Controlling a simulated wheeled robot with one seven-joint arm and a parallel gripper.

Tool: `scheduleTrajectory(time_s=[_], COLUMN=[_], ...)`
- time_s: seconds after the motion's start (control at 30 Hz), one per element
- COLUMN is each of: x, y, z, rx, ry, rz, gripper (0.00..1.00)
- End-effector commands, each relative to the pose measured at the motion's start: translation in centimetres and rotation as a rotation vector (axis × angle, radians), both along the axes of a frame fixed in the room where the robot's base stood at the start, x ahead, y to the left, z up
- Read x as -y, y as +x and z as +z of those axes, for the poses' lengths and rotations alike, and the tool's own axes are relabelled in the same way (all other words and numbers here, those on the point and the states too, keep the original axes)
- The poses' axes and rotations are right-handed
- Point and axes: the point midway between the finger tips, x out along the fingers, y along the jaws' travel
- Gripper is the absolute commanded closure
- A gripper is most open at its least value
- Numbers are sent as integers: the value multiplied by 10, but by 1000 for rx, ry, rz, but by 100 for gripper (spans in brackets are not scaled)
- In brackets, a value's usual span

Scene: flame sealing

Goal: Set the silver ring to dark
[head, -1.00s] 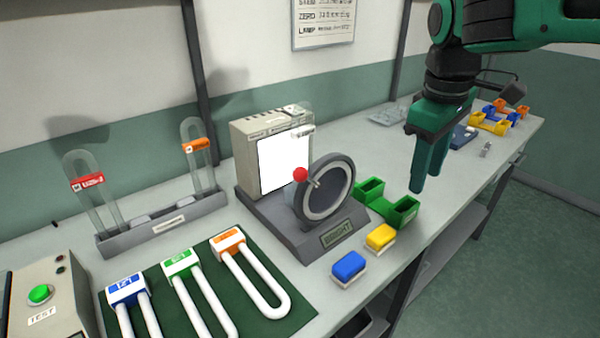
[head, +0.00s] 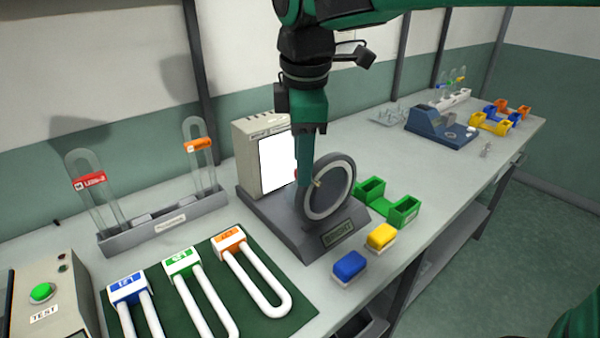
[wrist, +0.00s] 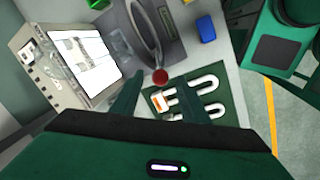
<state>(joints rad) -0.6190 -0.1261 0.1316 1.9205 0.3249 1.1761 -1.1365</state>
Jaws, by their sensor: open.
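The silver ring (head: 309,205) stands upright in a dark frame on a grey base, and the label on the base's front reads "BRIGHT" (head: 338,234). My gripper is empty. I cannot tell whether a finger touches the knob.
A green mat (head: 288,307) with several white U-tubes lies in front on the left. A rack (head: 150,230) with glass tubes stands behind it. Green blocks (head: 404,210), a yellow block (head: 381,236) and a blue block (head: 349,265) sit right of the base.

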Motion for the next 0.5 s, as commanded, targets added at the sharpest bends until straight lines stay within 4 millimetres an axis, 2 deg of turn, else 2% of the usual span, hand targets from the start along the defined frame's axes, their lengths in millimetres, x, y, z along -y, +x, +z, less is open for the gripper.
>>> scheduleTrajectory(time_s=[0.2,0.5], x=[0,0], y=[5,7], z=[-29,-39], rx=[-2,0], ry=[-1,0], rz=[0,-2], gripper=[59,59])
